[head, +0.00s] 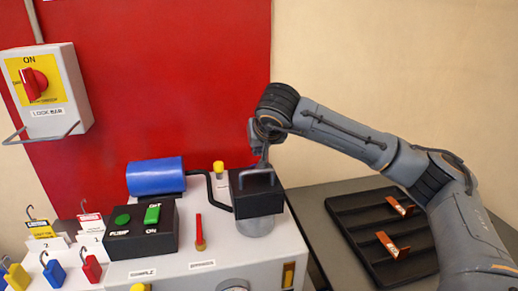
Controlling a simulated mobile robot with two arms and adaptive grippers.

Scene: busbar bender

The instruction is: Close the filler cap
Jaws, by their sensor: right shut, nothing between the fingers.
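A small yellow cap (218,168) stands upright on the machine top, behind the black hose; it looks like the filler cap, but I cannot tell whether it is fully closed. My right gripper (262,163) is shut and empty. It points down just right of the yellow cap, over the black block (256,198) on a grey cylinder. I cannot tell whether its tips touch the grey bar on that block. My left gripper is not in view.
A blue cylinder (156,176), a black button box (140,230) and a red lever (199,228) stand on the machine top. A black tray (352,222) with copper pieces lies right. A lock box (47,92) hangs at the left, above several padlocks.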

